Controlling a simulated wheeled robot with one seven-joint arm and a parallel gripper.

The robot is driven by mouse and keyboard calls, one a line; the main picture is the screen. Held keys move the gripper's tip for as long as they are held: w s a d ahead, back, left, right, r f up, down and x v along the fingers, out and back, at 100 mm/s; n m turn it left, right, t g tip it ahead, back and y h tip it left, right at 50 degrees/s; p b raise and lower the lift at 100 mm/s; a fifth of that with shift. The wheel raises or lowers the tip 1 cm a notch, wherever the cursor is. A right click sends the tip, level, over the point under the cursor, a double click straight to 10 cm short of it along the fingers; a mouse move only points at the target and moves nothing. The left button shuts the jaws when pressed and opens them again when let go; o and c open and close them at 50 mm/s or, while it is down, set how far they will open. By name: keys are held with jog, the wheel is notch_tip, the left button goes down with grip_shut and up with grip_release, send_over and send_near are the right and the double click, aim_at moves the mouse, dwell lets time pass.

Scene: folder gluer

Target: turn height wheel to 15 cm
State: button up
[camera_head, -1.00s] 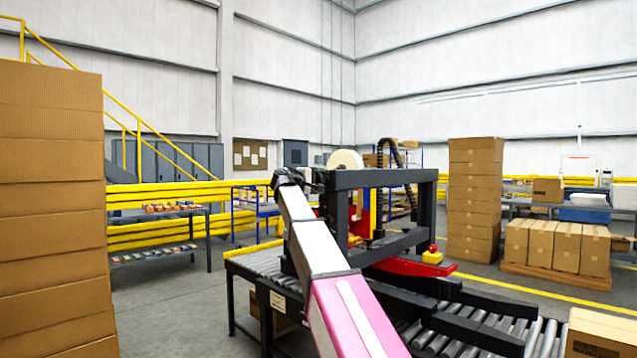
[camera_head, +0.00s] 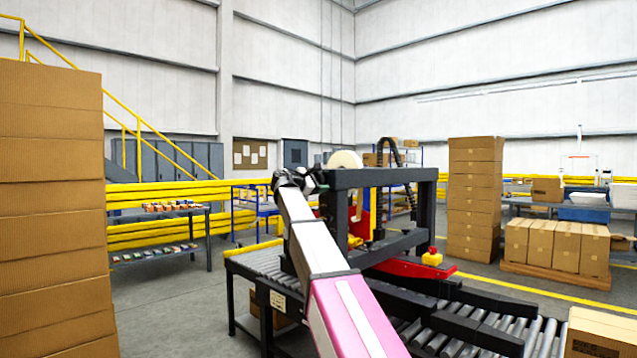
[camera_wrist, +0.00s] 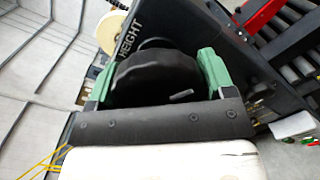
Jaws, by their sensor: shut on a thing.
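The black height wheel (camera_wrist: 155,78) shows in the wrist view, beside the dark panel (camera_wrist: 185,22) with the white word HEIGHT. A short pale mark lies on the wheel's lower right. My gripper (camera_wrist: 153,80) has its green fingers on either side of the wheel and is shut on it. In the head view my gripper (camera_head: 300,180) is at the upper left of the machine's dark frame (camera_head: 375,179). The wheel itself cannot be made out there. No height scale can be read in either view.
A roller conveyor (camera_head: 262,268) runs through the machine. A tape roll (camera_head: 345,160) stands behind the frame.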

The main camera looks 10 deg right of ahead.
jog(key=shift+f+n, duration=0.1)
jog(key=shift+n, duration=0.2)
jog(key=o, duration=0.9)
jog(key=v, duration=1.1)
jog(key=s+d+f+m+g+y, duration=0.1)
jog(key=s+d+f+m+y, duration=0.15)
jog(key=f, duration=1.05)
jog(key=s+d+f+m+g+y, duration=0.1)
jog(key=s+d+f+g+y, duration=0.15)
jog(key=f, duration=1.15)
jog(key=s+d+f+m+g+y, duration=0.1)
jog(key=s+d+f+m+y, duration=0.15)
jog(key=f, duration=1.05)
jog(key=s+d+f+m+g+y, duration=0.1)
jog(key=s+f+m+g+y, duration=0.4)
jog(key=s+f, duration=1.9)
notch_tip(320, 180, down, 4)
jog(key=m+y, duration=0.2)
jog(key=m, duration=0.2)
jog(key=shift+s+m, duration=0.25)
jog(key=shift+m, duration=0.15)
